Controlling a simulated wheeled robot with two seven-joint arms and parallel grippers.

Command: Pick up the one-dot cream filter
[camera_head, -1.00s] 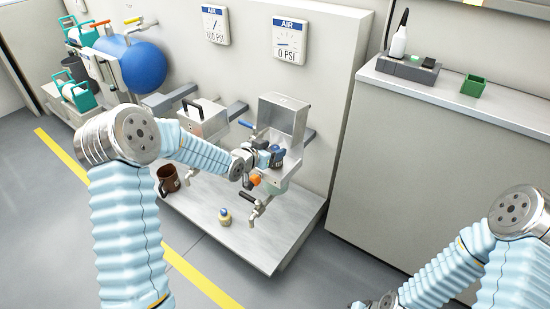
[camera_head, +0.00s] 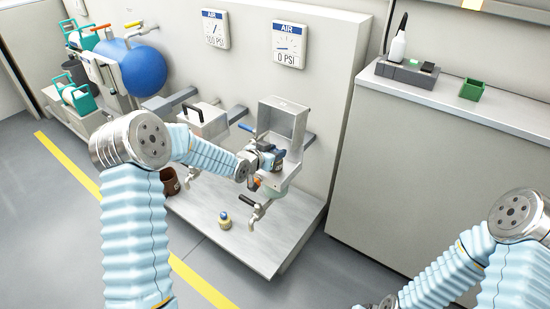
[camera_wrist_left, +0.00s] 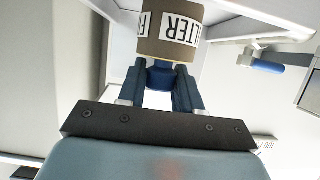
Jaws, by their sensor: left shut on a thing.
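My left gripper (camera_head: 268,158) is at the front of the open metal box of the press (camera_head: 284,120). It is shut on a filter (camera_wrist_left: 166,38), a brown-grey cylinder with a white label reading part of "FILTER". In the left wrist view its blue knob sits between my blue fingers (camera_wrist_left: 168,88). No dots show on it, so I cannot tell its dot count. A small cream object with a blue top (camera_head: 225,220) stands upright on the metal platform, apart from my gripper. My right arm is at the lower right; its fingers are out of frame.
A closed box with a black handle (camera_head: 204,124) and a partly hidden brown mug (camera_head: 170,182) are to the left. The platform (camera_head: 285,225) has free room. A side counter (camera_head: 510,113) holds a green box (camera_head: 472,89).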

